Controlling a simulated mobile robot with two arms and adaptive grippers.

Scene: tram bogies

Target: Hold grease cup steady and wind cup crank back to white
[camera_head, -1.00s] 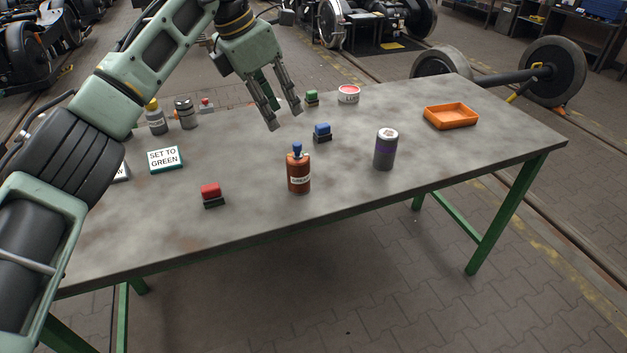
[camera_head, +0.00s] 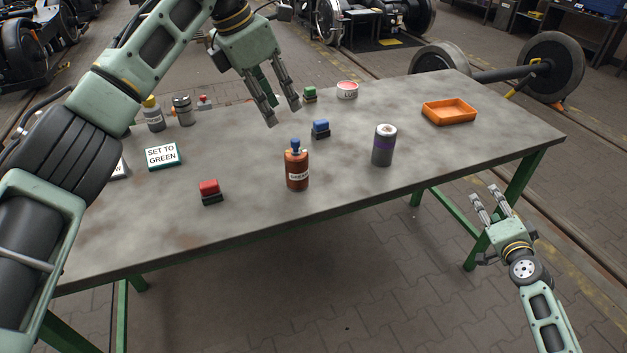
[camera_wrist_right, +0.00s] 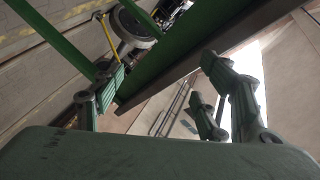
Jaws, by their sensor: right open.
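A brown bottle (camera_head: 297,172) with a blue top stands upright near the table's front middle; its label seems to read grease. A dark grey cylinder (camera_head: 384,148) with a purple band and a pale top with a red mark stands upright to its right. I cannot tell for certain which is the grease cup, and I make out no crank. My left gripper (camera_head: 284,115) is open and empty above the table, behind the brown bottle. My right gripper (camera_head: 485,191) is open and empty, off the table's front right side; its spread fingers show in the right wrist view (camera_wrist_right: 160,88).
A sign (camera_head: 163,156) reads "SET TO GREEN". Red (camera_head: 210,191), blue (camera_head: 320,128) and green (camera_head: 310,94) blocks on dark bases, an orange tray (camera_head: 449,111) and a labelled tin (camera_head: 347,90) stand on the table (camera_head: 250,215). Bottles stand at the left back. The right front is clear.

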